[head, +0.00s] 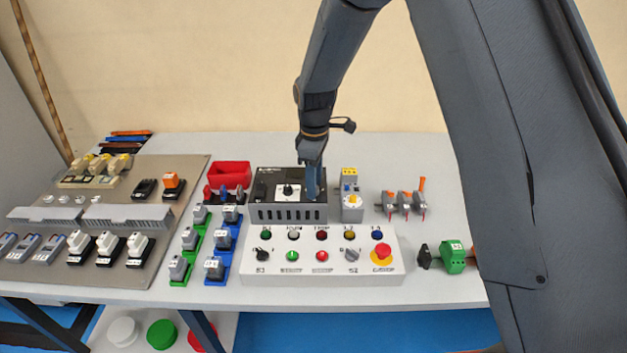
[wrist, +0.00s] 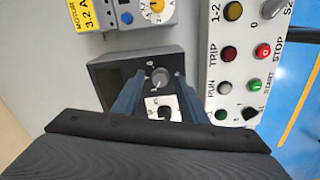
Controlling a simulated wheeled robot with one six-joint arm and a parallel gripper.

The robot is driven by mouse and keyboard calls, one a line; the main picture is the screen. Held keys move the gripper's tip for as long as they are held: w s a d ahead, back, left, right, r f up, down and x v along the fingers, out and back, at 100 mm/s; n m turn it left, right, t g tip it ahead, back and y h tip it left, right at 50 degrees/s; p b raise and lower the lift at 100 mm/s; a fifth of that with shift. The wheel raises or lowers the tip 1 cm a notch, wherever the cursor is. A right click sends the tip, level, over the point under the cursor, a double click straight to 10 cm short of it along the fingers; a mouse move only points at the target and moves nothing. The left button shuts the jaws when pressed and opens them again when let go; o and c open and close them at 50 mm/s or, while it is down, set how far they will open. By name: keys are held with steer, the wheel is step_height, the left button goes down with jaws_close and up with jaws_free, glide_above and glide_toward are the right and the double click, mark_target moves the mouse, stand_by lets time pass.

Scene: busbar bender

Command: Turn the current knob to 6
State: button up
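A black box (head: 262,212) stands at the middle of the bench, behind the white button panel. Its top has a black knob on a white dial (head: 288,190), also seen in the wrist view (wrist: 164,110), and a grey round knob (wrist: 160,77). I cannot read which is the current knob or its setting. My gripper (head: 314,194) points down at the right part of the box. In the wrist view my gripper (wrist: 160,74) is open, its two blue-grey fingers on either side of the grey knob with gaps. I cannot tell its height; in the head view the fingers hide that knob.
The white button panel (head: 260,275) with a red emergency stop stands in front of the box. A yellow-topped motor unit (head: 351,205) stands close on the right, a red bin (head: 230,172) on the left. Terminal blocks and breakers fill the left side.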

steer(key=shift+f, duration=0.2)
steer(key=shift+c, duration=0.4)
jaws_close()
